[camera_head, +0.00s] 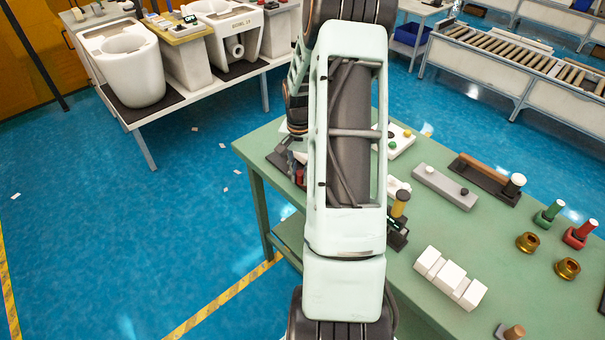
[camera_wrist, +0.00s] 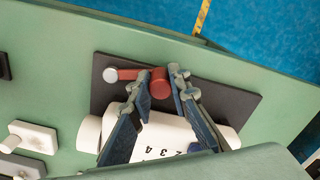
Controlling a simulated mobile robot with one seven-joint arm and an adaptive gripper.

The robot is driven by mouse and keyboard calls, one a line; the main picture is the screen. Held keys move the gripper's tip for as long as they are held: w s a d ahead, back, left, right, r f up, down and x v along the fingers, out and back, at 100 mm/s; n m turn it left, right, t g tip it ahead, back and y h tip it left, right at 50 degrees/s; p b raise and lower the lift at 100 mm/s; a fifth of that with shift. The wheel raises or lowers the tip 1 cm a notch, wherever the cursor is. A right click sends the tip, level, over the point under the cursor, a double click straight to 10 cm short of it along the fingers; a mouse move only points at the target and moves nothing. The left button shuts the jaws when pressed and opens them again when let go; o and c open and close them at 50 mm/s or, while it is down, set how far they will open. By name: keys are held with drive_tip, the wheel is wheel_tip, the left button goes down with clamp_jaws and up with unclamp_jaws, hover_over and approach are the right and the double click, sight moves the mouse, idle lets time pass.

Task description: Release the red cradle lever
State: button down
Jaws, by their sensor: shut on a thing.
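The red cradle lever (camera_wrist: 128,74) lies across a dark base plate (camera_wrist: 235,104) in the wrist view. It runs from a grey round pivot at the left to a round red knob (camera_wrist: 160,82). My gripper (camera_wrist: 161,88) has one finger on each side of the knob and is shut on it. A white cylinder (camera_wrist: 165,143) with printed numbers lies across the plate, partly hidden by my fingers. In the head view, a bit of red (camera_head: 300,176) shows at the table's left end, and my arm hides most of the gripper and the cradle.
The green table (camera_head: 420,285) also carries a grey block (camera_head: 444,187), a white notched block (camera_head: 450,278), brass pieces and green and red knobbed parts. White knobbed parts (camera_wrist: 33,137) sit left of the cradle. The table's edge is close behind the plate.

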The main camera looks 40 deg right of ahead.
drive_tip(key=n, duration=0.1)
drive_tip(key=a+n, duration=0.1)
drive_tip(key=n, duration=0.1)
drive_tip(key=shift+s+a+b, duration=0.25)
drive_tip(key=shift+s+b, duration=0.1)
drive_tip(key=shift+s, duration=0.05)
drive_tip(key=n, duration=0.1)
drive_tip(key=s+a+n, duration=0.1)
drive_tip(key=shift+n, duration=0.3)
drive_tip(key=n, duration=0.1)
drive_tip(key=s+a+n, duration=0.1)
drive_tip(key=n, duration=0.1)
drive_tip(key=shift+s, duration=0.25)
drive_tip(key=shift+s+a+n, duration=0.2)
drive_tip(key=shift+s+n, duration=0.3)
drive_tip(key=shift+n, duration=0.6)
drive_tip(key=shift+s, duration=0.1)
drive_tip(key=c, duration=1.8)
unclamp_jaws()
wheel_tip(320, 180, up, 12)
